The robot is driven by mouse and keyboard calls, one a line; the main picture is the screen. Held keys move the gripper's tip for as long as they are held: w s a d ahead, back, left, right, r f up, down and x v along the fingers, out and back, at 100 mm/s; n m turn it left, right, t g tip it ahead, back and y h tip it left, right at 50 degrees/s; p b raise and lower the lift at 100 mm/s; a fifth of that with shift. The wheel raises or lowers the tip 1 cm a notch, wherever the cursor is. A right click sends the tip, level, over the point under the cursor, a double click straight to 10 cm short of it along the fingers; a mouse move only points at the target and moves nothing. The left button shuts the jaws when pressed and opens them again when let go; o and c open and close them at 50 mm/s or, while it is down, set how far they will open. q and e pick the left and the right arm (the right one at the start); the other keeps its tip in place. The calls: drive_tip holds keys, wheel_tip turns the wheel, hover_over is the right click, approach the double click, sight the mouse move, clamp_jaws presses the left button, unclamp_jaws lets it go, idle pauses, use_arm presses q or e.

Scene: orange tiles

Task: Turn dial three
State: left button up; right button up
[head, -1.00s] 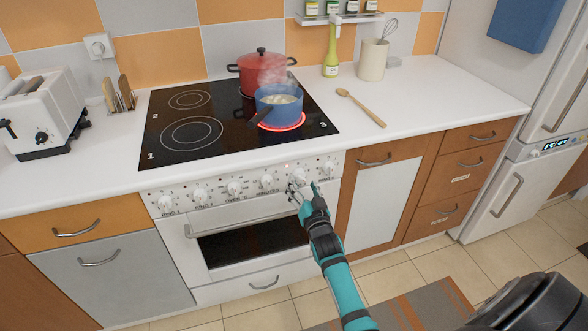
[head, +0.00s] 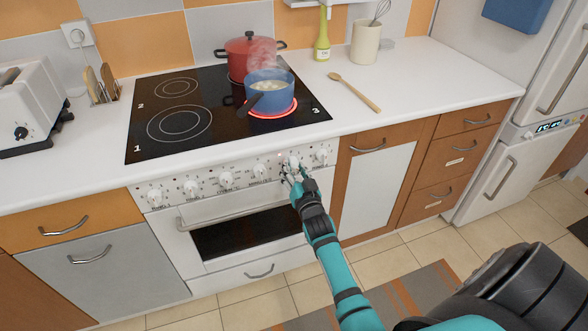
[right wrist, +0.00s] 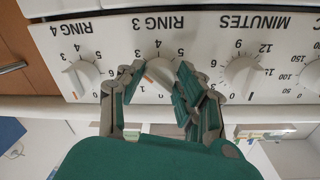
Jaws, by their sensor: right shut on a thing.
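Dial three, labelled RING 3 (right wrist: 158,74), is a white knob on the oven's front panel. In the right wrist view the panel appears upside down, and an orange mark shows on the knob's left side. My right gripper (right wrist: 160,80) has its fingers on both sides of this dial and is shut on it. In the head view my right gripper (head: 293,172) is at the panel and partly covers the dial. The ring 3 plate (head: 283,110) glows red under a blue pot (head: 268,92) with steaming contents. My left gripper is not in view.
The RING 4 dial (right wrist: 82,77) and the MINUTES dial (right wrist: 242,75) flank dial three closely. A red pot (head: 248,58) stands behind the blue one. The oven handle (head: 225,212) runs below the panel. A wooden spoon (head: 355,92) lies on the clear counter.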

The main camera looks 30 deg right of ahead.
drive_tip(key=n, duration=0.4)
drive_tip(key=shift+d, duration=0.1)
drive_tip(key=shift+n+t+b, duration=0.3)
drive_tip(key=shift+n+b, duration=0.1)
drive_tip(key=shift+n, duration=2)
drive_tip(key=shift+r, duration=0.1)
drive_tip(key=o, duration=1.1)
drive_tip(key=shift+o, duration=0.2)
